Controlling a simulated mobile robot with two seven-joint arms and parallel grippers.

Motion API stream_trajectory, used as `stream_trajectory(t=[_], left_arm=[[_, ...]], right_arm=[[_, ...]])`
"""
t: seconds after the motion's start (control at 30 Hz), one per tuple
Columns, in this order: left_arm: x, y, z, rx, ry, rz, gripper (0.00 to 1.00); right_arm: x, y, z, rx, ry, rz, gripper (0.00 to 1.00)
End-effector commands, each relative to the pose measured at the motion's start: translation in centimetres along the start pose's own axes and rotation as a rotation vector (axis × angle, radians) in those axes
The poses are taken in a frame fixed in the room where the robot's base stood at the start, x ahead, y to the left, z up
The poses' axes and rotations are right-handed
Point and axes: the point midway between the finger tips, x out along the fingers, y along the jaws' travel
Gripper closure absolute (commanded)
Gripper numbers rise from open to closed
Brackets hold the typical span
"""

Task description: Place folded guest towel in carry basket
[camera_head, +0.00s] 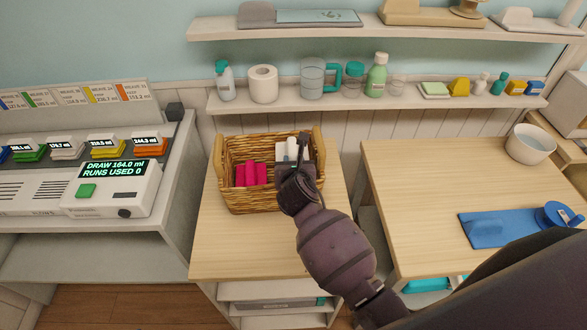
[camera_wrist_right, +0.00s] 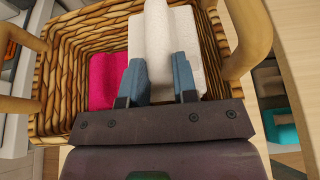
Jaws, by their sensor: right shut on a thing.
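The wicker carry basket (camera_head: 232,199) stands on the light wood top and also fills much of the right wrist view (camera_wrist_right: 62,62). A pink folded cloth (camera_head: 250,175) lies in its left part and shows in the wrist view (camera_wrist_right: 108,78). My right gripper (camera_head: 295,163) is over the basket's right part, with blue-grey fingers (camera_wrist_right: 159,80) shut on the white folded towel (camera_wrist_right: 165,35). The towel is within the basket's outline; whether it touches the bottom is hidden. In the head view the gripper partly covers the towel (camera_head: 281,153). My left gripper is not in view.
A shelf (camera_head: 280,101) with bottles, a paper roll (camera_head: 263,84) and a mug (camera_head: 313,78) runs behind the basket. The wood top in front of the basket (camera_head: 240,245) is bare. A dispenser (camera_head: 112,190) stands left; a white bowl (camera_head: 530,145) stands right.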

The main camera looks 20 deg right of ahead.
Motion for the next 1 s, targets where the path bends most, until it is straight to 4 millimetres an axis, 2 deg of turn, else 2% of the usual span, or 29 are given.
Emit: stream_trajectory(t=[0.03, 0.17, 0.47, 1.0], left_arm=[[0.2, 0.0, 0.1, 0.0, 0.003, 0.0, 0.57], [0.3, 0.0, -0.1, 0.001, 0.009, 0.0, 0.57], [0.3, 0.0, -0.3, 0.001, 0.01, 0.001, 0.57], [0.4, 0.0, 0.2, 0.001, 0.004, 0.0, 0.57]], right_arm=[[0.3, 0.1, -0.8, 0.001, 0.001, 0.0, 0.97], [0.7, 0.0, -1.7, 0.0, 0.0, 0.001, 0.97], [0.7, 0.0, -1.8, -0.001, -0.001, 0.001, 0.97], [1.2, 0.0, -3.4, -0.002, 0.008, 0.0, 0.97]])
